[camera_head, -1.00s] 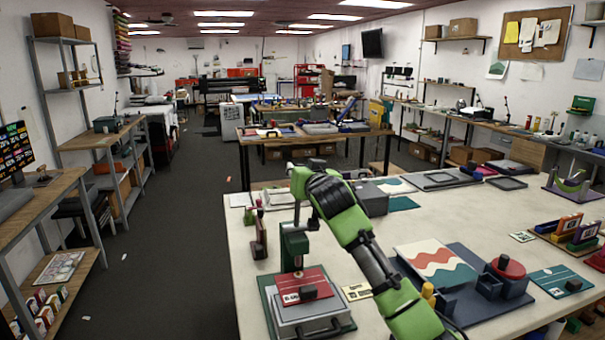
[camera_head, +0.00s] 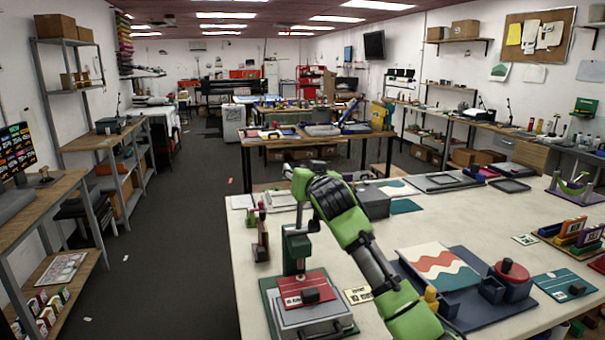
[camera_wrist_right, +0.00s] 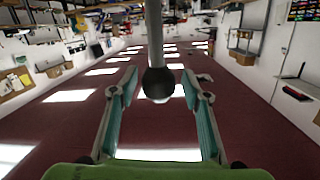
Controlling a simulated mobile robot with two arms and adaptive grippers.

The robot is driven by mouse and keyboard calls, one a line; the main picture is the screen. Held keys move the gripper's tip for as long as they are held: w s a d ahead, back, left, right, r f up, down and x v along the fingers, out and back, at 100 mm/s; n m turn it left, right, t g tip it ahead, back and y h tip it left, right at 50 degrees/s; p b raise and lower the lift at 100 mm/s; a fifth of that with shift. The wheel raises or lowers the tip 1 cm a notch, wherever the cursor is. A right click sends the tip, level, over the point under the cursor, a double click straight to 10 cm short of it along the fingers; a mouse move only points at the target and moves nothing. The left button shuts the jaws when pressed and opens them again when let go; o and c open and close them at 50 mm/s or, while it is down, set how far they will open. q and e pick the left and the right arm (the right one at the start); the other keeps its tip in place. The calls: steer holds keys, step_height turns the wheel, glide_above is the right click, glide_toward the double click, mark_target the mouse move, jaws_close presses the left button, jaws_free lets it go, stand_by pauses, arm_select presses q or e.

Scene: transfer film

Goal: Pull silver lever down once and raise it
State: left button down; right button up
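The silver lever (camera_wrist_right: 154,30) shows in the right wrist view as a rod with a dark ball knob (camera_wrist_right: 158,84) at its end. My right gripper (camera_wrist_right: 160,90) is open, with its two green fingers on either side of the knob and gaps on both sides. In the head view, a green press (camera_head: 297,246) stands on the table with a red plate (camera_head: 318,281) at its base. My green right arm (camera_head: 350,225) reaches over beside it, and I cannot make out the lever there. My left gripper is not in view.
The pale table (camera_head: 470,215) holds a red-and-white patterned board (camera_head: 440,265), a round red-topped item (camera_head: 512,270) and a grey box (camera_head: 372,203) near my arm. Several small items line the table's right side.

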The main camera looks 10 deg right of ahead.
steer(key=s+r, duration=0.1)
steer(key=s, duration=1.1)
steer(key=shift+r, duration=0.25)
steer(key=shift+w+a, duration=0.1)
